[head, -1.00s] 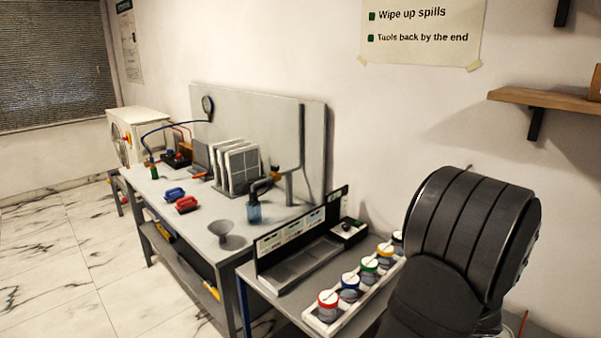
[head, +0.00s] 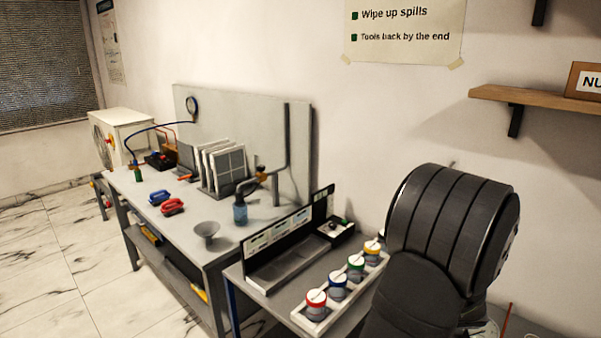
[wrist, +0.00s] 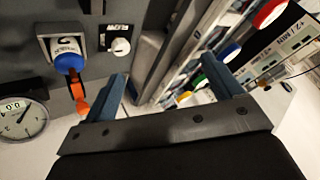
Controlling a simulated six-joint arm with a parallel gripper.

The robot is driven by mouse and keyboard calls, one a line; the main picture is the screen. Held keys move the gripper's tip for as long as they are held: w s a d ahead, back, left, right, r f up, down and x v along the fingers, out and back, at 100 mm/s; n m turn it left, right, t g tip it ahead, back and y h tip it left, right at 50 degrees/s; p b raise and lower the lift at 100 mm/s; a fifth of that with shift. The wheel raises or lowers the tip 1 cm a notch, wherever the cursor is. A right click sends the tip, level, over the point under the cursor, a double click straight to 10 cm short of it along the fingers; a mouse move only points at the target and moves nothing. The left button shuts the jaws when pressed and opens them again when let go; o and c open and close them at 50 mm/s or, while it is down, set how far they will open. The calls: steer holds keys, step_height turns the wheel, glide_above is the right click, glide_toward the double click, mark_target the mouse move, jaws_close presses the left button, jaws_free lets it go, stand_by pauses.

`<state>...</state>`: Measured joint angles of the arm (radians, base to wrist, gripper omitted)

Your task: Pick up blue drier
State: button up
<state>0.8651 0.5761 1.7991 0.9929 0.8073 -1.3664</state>
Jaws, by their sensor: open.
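A short canister with a blue top (head: 338,287), which fits the blue drier, stands upright between a red-topped one (head: 316,304) and a green-topped one (head: 356,267) in a white tray (head: 346,313). In the wrist view, a blue round top (wrist: 228,53) shows just beyond my right finger, with red, green and yellow tops near it. My gripper (wrist: 164,65) is open, with nothing between its fingers. It is hidden in the head view, where my dark arm covers the right front.
A black labelled rack (head: 290,243) stands behind the tray. The larger bench holds a funnel (head: 207,230), a blue bottle (head: 240,213) and upright panels (head: 222,165). A wooden shelf (head: 520,97) juts from the right wall. The wrist view shows a gauge (wrist: 22,118).

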steer(key=c, duration=0.4)
steer(key=s+d+r+n+g+h, duration=0.1)
steer(key=d+r+n+g+h, duration=0.2)
steer(key=n, duration=0.9)
steer(key=d+r+n+g+h, duration=0.1)
steer(key=r+n+g+h, duration=0.25)
steer(key=n, duration=0.85)
steer(key=shift+t+h, duration=0.25)
steer(key=shift+h, duration=0.2)
steer(key=x, duration=1.1)
steer(key=shift+d+f, duration=0.25)
steer(key=shift+f, duration=0.05)
steer(key=x, duration=0.4)
steer(key=shift+s+a+f, duration=0.1)
steer(key=shift+a, duration=0.15)
steer(key=shift+d+f, duration=0.25)
steer(key=shift+f, duration=0.3)
